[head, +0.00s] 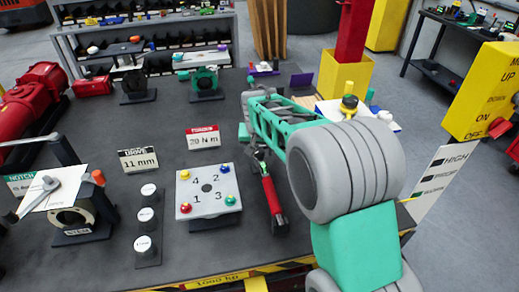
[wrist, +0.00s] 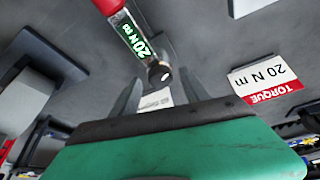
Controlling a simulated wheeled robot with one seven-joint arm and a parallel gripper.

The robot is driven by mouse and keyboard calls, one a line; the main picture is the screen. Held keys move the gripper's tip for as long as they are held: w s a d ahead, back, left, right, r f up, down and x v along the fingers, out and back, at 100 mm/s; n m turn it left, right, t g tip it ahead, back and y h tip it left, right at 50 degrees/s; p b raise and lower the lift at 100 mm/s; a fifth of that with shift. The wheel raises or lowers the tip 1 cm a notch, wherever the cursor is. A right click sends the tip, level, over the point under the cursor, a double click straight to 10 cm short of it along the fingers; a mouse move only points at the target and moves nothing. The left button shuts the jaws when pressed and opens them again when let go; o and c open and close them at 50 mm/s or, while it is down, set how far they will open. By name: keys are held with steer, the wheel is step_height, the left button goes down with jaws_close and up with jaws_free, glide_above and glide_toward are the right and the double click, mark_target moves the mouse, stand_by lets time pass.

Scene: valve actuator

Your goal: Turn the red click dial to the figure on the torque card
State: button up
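The torque wrench lies on the grey bench, its red handle (head: 270,193) pointing toward the bench's front edge. In the wrist view its red part (wrist: 108,4) is cut off at the top, beside a window (wrist: 134,36) reading 20 N m and a dark, pale-tipped end (wrist: 159,72). My gripper (wrist: 162,78) is open, its fingertips apart on either side of that end with visible gaps; depth is unclear. In the head view my arm mostly hides the gripper. The white torque card (wrist: 262,76) with a red band reads 20 N m; it also stands in the head view (head: 203,138).
A numbered plate (head: 208,190) with coloured knobs lies left of the wrench. A drive card (head: 139,160) reads 11 mm. A strip with round white-topped pieces (head: 147,220) and a valve body (head: 80,222) stand farther left. The bench's striped front edge is close.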

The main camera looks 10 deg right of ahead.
steer(key=b+v, duration=0.1)
steer(key=v, duration=0.6)
steer(key=shift+r, duration=0.35)
steer(key=shift+s, duration=0.15)
steer(key=s+f+n+y, duration=0.1)
steer(key=s+f+n, duration=0.2)
steer(key=s, duration=2.1)
steer(key=shift+d+f+g, duration=0.35)
steer(key=shift+f+g, duration=0.05)
steer(key=shift+f, duration=0.35)
